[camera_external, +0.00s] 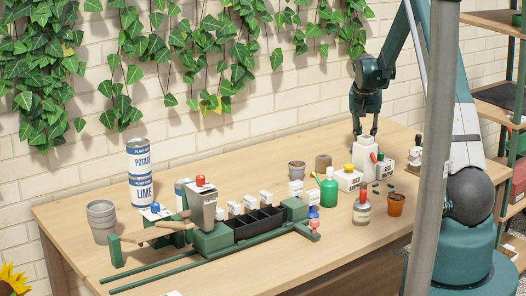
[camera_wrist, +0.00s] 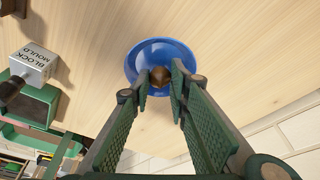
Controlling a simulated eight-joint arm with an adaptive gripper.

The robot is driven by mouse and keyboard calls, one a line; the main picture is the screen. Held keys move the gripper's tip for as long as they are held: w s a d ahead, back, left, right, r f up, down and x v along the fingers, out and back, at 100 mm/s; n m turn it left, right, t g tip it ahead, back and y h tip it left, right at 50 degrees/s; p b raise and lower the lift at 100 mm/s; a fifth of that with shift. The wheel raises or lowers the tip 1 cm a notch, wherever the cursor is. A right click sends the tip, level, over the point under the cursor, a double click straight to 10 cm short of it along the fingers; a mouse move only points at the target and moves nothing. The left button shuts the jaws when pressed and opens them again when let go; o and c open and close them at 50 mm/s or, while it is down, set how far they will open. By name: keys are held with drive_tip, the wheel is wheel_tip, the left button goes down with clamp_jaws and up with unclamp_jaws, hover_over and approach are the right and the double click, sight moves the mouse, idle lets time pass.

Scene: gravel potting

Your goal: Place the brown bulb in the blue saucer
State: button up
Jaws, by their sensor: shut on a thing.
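The brown bulb (camera_wrist: 159,79) shows between my fingertips in the wrist view. My gripper (camera_wrist: 160,74) is shut on it. The blue saucer (camera_wrist: 149,49) is a round dish on the wooden table, directly behind the bulb in that view. The bulb appears within the saucer's outline, but I cannot tell whether it touches the dish. In the external view my gripper (camera_external: 365,139) points down at the far right of the table, behind a white block. The bulb and saucer are not visible there.
The block mould (camera_wrist: 36,66) stands left of the saucer in the wrist view, with a green box (camera_wrist: 35,104) close by. Table beside the saucer is bare.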

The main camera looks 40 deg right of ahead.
drive_tip(key=shift+f, duration=0.25)
drive_tip(key=o, duration=0.9)
drive_tip(key=shift+c, duration=0.2)
drive_tip(key=shift+r, duration=0.1)
drive_tip(key=shift+r+p, duration=1.05)
drive_tip(key=shift+r, duration=2.35)
